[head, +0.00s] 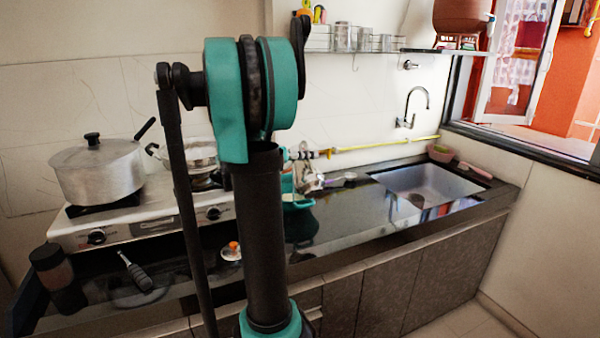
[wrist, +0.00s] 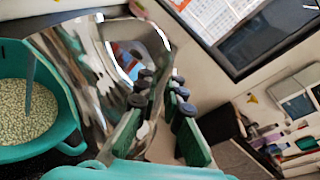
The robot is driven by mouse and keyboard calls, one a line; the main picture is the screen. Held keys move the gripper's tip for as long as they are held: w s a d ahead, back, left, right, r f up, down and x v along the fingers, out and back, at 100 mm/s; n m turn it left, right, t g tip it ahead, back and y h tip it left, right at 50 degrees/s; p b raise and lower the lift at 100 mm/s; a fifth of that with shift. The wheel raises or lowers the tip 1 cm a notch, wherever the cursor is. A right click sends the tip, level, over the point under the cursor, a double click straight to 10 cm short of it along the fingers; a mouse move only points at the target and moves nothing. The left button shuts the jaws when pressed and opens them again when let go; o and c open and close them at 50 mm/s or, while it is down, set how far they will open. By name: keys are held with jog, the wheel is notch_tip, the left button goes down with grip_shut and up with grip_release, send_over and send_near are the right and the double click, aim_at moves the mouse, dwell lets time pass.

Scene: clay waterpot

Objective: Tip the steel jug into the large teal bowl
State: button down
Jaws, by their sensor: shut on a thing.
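The shiny steel jug (wrist: 75,65) fills the upper left middle of the wrist view, tilted in the picture. My gripper (wrist: 158,88) is shut on its handle side; the exact contact is partly hidden by the fingers. The large teal bowl (wrist: 72,125) is at the left of the wrist view, beside and partly behind the jug. Pale grains (wrist: 25,115) lie in it, and a thin grey strip (wrist: 31,75) of unclear nature crosses above them. In the head view, my arm hides most of the bowl (head: 299,205); shiny metal, seemingly the jug (head: 309,180), shows just above it. My gripper is hidden there.
The stove (head: 150,222) with a lidded pot (head: 98,172) is left of my arm. A dark jar (head: 50,264) stands at the counter's front left. The sink (head: 425,187) is at the right, with a mostly clear dark counter (head: 350,225) before it.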

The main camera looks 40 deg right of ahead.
aim_at(303, 142)
jog(key=shift+w+r+n, duration=0.25)
jog(key=shift+w+n, duration=0.1)
jog(key=shift+n, duration=0.15)
jog(key=shift+d, duration=0.1)
dwell(0.5)
jog(key=shift+w+d+r+n+g, duration=0.1)
jog(key=shift+w+r+n+g, duration=0.25)
jog(key=shift+w+n, duration=0.2)
dwell(0.6)
jog(key=shift+w+d+r+n+g+y, duration=0.1)
jog(key=shift+w+r+n+g+y, duration=0.2)
jog(key=shift+w+n, duration=0.3)
jog(key=shift+r, duration=0.1)
dwell(0.4)
jog(key=shift+r, duration=0.1)
jog(key=shift+w+d+r+n, duration=0.15)
jog(key=shift+w+r+n, duration=0.35)
jog(key=shift+w+n, duration=0.15)
dwell(0.7)
